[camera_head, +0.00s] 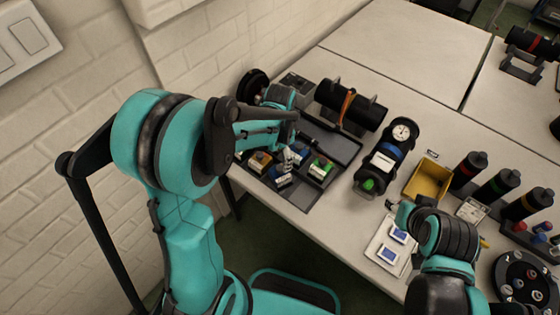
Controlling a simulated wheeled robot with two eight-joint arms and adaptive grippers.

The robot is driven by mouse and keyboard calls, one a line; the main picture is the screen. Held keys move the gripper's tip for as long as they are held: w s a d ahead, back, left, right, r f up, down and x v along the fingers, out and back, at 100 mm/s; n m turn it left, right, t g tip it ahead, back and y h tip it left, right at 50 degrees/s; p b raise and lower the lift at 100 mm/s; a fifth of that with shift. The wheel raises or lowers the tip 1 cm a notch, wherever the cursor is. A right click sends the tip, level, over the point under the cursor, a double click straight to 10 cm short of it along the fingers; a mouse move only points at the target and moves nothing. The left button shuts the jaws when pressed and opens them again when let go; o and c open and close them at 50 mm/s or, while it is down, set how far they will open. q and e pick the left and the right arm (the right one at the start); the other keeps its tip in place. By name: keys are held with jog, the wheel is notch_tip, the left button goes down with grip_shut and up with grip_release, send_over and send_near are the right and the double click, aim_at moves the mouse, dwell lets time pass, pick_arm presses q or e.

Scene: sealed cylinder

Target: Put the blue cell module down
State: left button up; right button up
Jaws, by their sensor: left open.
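My left gripper (294,154) is open over the black tray (298,197) at the table's left end. Small modules sit in the tray below and beside it: a yellow one (260,161), a green one (320,168) and a blue-and-white one (284,179). The blue cell module appears to be the blue-and-white piece close under the fingers; whether they touch it is too small to tell.
A black cylinder with an orange band (349,104) lies behind the tray. A yellow bin (428,180), several dark bottles (469,170) and a white plate (374,249) with two blue-and-white pieces are further right. The back table is clear.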

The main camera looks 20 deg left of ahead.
pick_arm(q)
jog(key=shift+r, duration=0.45)
jog(key=s+r+n+t, duration=0.7)
jog(key=s+r+n, duration=0.1)
jog(key=s+r, duration=0.4)
jog(key=shift+s+a, duration=0.45)
jog(key=shift+r, duration=0.1)
